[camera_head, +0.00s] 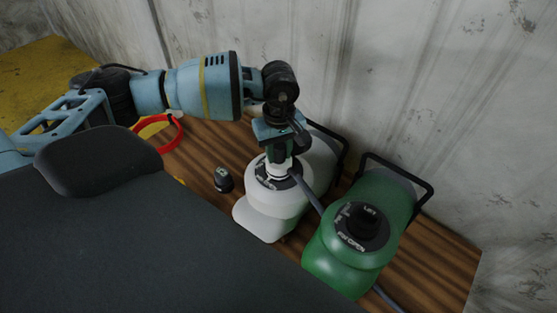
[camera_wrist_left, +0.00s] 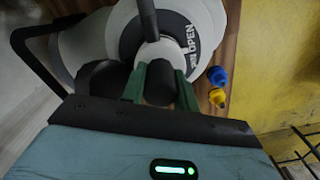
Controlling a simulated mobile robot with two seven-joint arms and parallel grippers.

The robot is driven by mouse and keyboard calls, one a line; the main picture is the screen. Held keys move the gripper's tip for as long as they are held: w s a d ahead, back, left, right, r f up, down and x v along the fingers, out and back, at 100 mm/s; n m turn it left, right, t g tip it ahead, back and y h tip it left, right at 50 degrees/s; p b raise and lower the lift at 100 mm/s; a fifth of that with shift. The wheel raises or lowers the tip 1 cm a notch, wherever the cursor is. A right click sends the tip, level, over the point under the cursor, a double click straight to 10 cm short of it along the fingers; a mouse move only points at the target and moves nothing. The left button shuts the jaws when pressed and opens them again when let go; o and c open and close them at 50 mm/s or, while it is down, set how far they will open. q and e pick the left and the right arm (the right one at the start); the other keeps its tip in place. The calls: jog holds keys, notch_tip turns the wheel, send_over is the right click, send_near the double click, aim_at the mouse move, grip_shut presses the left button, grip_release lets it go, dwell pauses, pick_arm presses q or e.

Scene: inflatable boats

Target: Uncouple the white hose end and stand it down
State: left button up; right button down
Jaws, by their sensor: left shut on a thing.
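The white pump (camera_head: 262,222) stands on a wooden top, with a dark label ring around its port; it also shows in the wrist view (camera_wrist_left: 80,48). My left gripper (camera_head: 286,152) is directly above that port, pointing down. Its green fingers (camera_wrist_left: 160,88) are shut on the dark body of the white hose end (camera_wrist_left: 160,84). A pale collar (camera_head: 279,167) shows below the fingers at the port. I cannot tell whether the hose end is still seated. A grey hose (camera_head: 308,193) runs from it down to the right. My right gripper is not in view.
A green pump (camera_head: 335,262) with a black fitting on top stands close on the right. A small black cap (camera_head: 223,179) and a red ring (camera_head: 160,131) are left of the white pump. Blue (camera_wrist_left: 217,75) and yellow (camera_wrist_left: 217,97) pieces show in the wrist view. A wall (camera_head: 430,90) stands close behind.

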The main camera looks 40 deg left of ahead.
pick_arm(q)
jog(key=shift+r+p, duration=0.3)
jog(key=shift+r, duration=0.55)
jog(key=shift+c, duration=0.2)
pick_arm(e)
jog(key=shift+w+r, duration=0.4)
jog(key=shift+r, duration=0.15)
